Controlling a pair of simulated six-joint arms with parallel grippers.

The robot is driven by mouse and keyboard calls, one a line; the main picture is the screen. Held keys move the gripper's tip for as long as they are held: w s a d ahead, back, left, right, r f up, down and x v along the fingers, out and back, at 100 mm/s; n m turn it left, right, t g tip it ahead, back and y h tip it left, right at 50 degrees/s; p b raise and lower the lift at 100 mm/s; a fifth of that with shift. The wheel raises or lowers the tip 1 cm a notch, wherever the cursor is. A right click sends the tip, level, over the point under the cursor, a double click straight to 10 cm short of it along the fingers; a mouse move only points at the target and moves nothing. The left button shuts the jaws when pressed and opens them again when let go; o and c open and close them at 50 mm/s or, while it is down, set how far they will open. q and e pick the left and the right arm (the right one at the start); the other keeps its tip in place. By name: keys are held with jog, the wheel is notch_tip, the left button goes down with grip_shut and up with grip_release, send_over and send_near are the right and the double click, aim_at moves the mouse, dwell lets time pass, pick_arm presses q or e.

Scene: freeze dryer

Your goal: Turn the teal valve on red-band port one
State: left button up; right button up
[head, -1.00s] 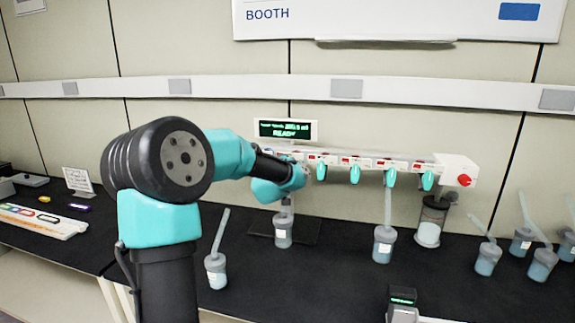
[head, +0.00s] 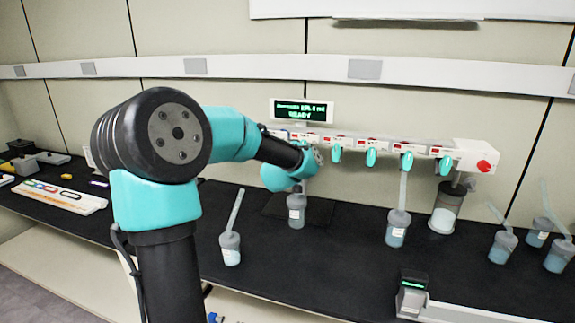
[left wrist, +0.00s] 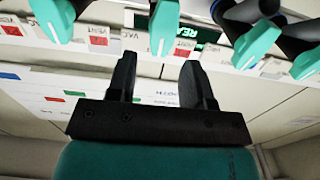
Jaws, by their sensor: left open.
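A white manifold rail (head: 425,148) carries a row of teal valves, including one near my arm (head: 337,153) and others further right (head: 371,156), (head: 407,161), (head: 445,165). Red marks show above them; I cannot tell which is red-band port one. My left arm hides the rail's left part, and its fingers are not clear in the head view. In the left wrist view my left gripper (left wrist: 160,82) is open and empty. A teal valve (left wrist: 163,25) lies beyond the gap between its fingers, apart from them. Another valve (left wrist: 257,45) is to the right. My right gripper is not in view.
Flasks hang from or stand below the rail, one under my wrist (head: 296,212) and one further right (head: 397,232). A loose flask (head: 230,248) stands in front. A display (head: 302,110) reading READY sits above the rail. A small device (head: 412,295) stands at the front edge.

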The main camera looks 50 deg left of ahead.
pick_arm(q)
jog(key=v, duration=1.3)
jog(key=shift+s, duration=0.15)
jog(key=shift+d+f, duration=0.1)
jog(key=shift+f, duration=0.05)
